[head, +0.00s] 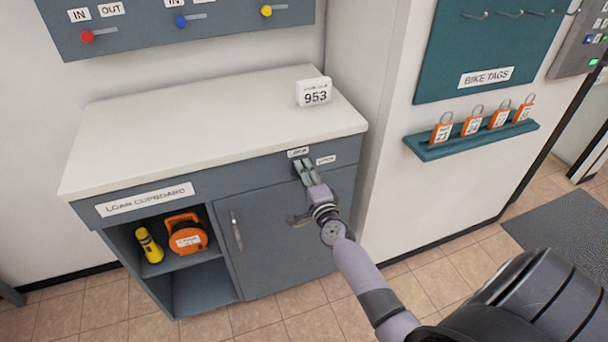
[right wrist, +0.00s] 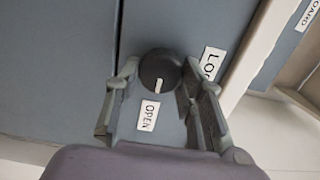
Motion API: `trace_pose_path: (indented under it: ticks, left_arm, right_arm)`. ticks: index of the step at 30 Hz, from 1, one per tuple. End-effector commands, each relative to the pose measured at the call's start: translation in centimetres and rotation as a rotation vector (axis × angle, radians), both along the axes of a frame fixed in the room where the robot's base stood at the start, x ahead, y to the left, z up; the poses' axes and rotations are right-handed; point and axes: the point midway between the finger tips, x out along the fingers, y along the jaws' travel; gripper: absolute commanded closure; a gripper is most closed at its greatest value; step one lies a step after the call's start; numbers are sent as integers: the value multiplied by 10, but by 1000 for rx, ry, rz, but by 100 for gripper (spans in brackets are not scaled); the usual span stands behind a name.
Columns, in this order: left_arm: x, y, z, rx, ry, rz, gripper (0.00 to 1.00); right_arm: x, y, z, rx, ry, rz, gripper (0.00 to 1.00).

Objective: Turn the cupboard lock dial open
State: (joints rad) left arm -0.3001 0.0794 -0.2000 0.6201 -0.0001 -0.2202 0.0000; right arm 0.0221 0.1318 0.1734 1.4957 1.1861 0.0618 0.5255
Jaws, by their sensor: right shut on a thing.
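The cupboard lock dial (right wrist: 158,72) is a round dark knob with a white mark. In the right wrist view the mark points down, toward the OPEN label (right wrist: 149,115). The LOCK label (right wrist: 211,63) is to the right of the dial. My right gripper (head: 304,168) is at the upper right of the cupboard front, with its fingers on both sides of the dial, shut on it. In the head view the gripper hides the dial. The grey cupboard door (head: 268,240) looks closed, with a vertical handle (head: 236,230). My left gripper is not in view.
The cupboard's white top (head: 210,130) holds a 953 sign (head: 314,92). A yellow torch (head: 150,245) and an orange reel (head: 186,236) sit on the open shelf at left. A teal ledge (head: 470,140) with several orange padlocks is on the right wall.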

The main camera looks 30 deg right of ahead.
Motion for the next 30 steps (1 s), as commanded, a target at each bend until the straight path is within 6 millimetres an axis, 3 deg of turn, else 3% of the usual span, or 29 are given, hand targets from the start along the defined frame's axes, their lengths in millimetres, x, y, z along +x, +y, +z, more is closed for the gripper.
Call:
trace_pose_path:
  ticks: [8,9,16,26,30]
  left_arm:
    - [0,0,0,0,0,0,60]
    - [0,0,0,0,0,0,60]
    - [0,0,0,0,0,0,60]
    - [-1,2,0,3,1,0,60]
    - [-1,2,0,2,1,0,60]
  right_arm:
    - [0,0,-1,4,1,0,92]
    - [0,0,-1,4,1,-1,61]
    - [0,0,-1,2,1,-1,46]
    - [-1,0,0,1,0,0,45]
    - [-13,3,-1,3,1,-1,45]
